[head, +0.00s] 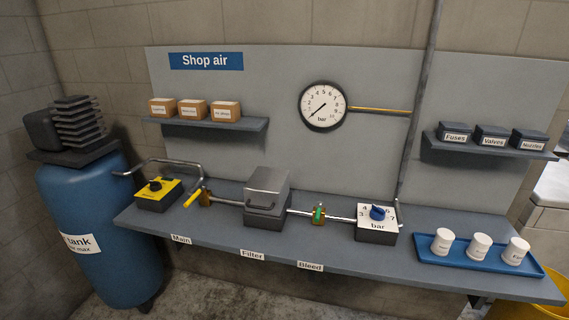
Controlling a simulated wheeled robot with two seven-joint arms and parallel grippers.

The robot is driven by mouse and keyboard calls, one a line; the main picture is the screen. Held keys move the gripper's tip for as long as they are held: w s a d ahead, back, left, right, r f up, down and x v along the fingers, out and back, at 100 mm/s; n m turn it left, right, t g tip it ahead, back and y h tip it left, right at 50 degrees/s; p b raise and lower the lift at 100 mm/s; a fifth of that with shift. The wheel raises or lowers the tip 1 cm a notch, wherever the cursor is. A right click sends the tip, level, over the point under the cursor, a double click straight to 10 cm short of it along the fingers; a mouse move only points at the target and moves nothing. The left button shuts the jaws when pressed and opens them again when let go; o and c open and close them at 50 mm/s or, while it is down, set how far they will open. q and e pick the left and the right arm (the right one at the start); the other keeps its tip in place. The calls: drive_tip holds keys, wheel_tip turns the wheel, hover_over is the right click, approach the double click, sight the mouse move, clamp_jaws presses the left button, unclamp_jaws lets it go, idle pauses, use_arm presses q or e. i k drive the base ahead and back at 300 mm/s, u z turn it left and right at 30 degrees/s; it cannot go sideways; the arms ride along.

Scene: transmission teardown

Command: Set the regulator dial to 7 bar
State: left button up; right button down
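The regulator (376,236) is a dark box on the bench, right of centre, with a white face marked "bar" and numbers; 3, 4, 6 and 7 can be made out. Its blue dial (378,213) sits on this face; which number it points to is too small to tell. The round gauge (323,106) on the back panel is marked in bar, and its needle points to the lower left, near the low end of the scale. Neither of my grippers shows in the head view.
A blue tray (433,256) with white cups lies right of the regulator. A blue tank (95,220) stands left.

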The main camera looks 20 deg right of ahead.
sight(376, 212)
drive_tip(key=z, duration=1.4)
